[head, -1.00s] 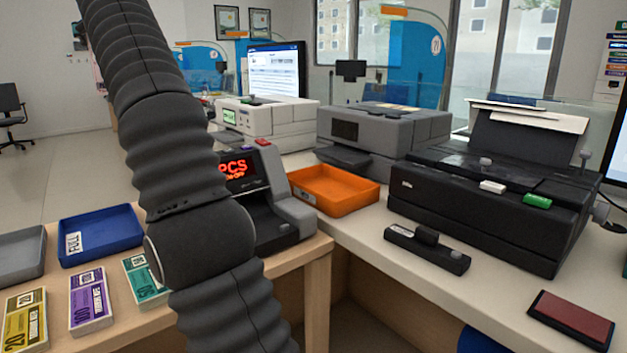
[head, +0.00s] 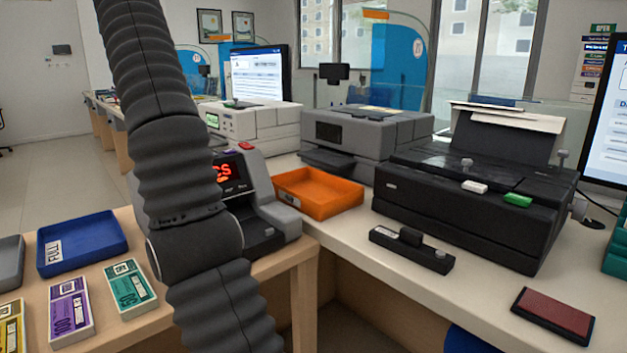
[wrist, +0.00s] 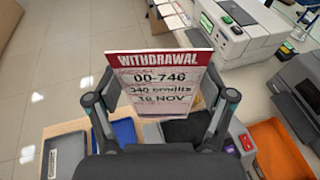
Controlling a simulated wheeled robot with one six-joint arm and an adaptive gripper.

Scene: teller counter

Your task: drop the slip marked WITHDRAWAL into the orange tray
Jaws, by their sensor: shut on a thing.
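My gripper (wrist: 160,112) shows in the wrist view, shut on the slip marked WITHDRAWAL (wrist: 160,75). The slip is pale with a red heading band and reads 00-746, 340 credits, 18 NOV. It stands up between the fingers, facing the wrist camera. The orange tray (head: 335,209) sits on the counter in the head view, right of the counting machine, and looks empty. It also shows at the lower right of the wrist view (wrist: 282,150), apart from the slip. My gripper and the slip are out of the head view.
The counting machine (head: 262,205) stands left of the tray, a grey printer (head: 365,140) behind it and a black printer (head: 450,205) to its right. A blue tray (head: 85,240) and banknote bundles (head: 130,288) lie on the left table. A stamp pad (head: 555,315) lies front right.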

